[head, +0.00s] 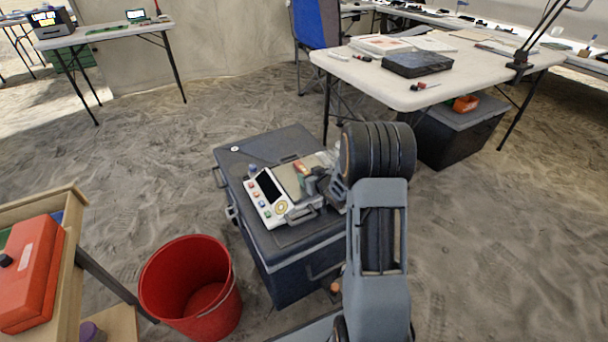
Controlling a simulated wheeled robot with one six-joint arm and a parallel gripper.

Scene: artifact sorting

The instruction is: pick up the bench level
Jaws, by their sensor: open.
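A dark hard case (290,235) stands on the sand in front of me with several things crowded on its lid. Among them are a white handheld device (268,195) with a dark screen and coloured buttons, and a flat beige item (288,180) behind it. A small orange and green item (302,170) is close to my gripper. I cannot tell for sure which of these is the bench level. My gripper (325,184) is low over the right part of the lid, open. My arm and the clutter partly hide its fingers and what is beside them.
A red bucket (190,285) stands left of the case. A wooden table (66,205) with an orange box (32,272) is at the left edge. A white table (470,72) with a black case (417,64) is at the back right. Sand between is clear.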

